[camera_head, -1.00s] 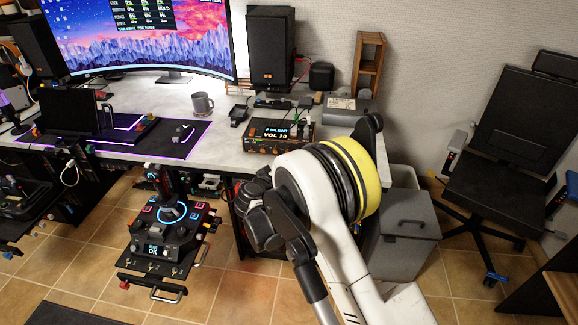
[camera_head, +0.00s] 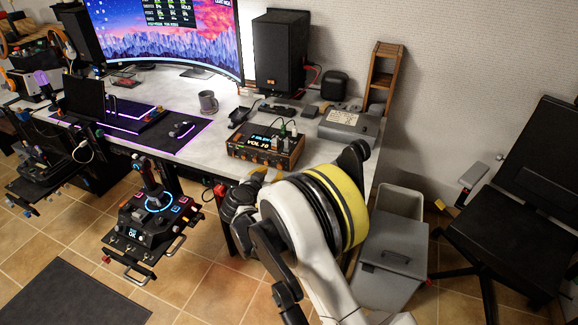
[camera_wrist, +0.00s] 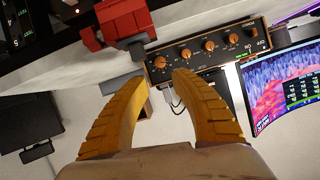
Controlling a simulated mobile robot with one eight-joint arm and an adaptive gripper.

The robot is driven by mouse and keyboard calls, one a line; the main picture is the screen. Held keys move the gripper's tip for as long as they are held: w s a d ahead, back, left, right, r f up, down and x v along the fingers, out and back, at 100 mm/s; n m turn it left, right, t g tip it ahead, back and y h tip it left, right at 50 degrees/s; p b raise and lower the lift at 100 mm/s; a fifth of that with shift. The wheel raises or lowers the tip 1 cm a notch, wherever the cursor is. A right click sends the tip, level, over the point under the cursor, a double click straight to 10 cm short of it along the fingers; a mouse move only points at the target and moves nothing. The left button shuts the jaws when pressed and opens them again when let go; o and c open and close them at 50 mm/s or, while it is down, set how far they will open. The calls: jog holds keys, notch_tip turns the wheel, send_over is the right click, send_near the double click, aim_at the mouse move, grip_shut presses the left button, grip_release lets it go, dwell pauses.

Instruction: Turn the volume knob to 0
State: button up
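The audio box (camera_head: 240,150) is black with wooden sides, a row of orange knobs on its front and a display that seems to read "VOL 10". It stands on the desk's right part. In the wrist view the orange knobs (camera_wrist: 209,45) show on the box's front panel; I cannot tell which is the volume knob. My gripper (camera_wrist: 160,80) has yellow fingers, spread apart with nothing between them. Its tips are close to the box in the picture, not visibly touching a knob. In the head view my gripper is below the box's front, largely hidden by my arm.
The desk (camera_head: 215,110) carries a grey mug (camera_head: 208,102), a speaker (camera_head: 279,55) and a grey device (camera_head: 350,125). A joystick panel (camera_head: 150,215) stands in front of it. A grey bin (camera_head: 390,265) and a black chair (camera_head: 520,190) are to the right. A red part (camera_wrist: 123,20) is near the box.

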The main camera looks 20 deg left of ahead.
aim_at(279, 166)
jog(key=b+x, duration=0.2)
jog(key=x, duration=0.6)
jog(key=shift+a+f+b, duration=0.1)
jog(key=shift+f+b, duration=0.1)
jog(key=shift+b, duration=0.15)
jog(key=shift+w+f, duration=0.1)
jog(key=shift+w, duration=0.45)
grip_shut()
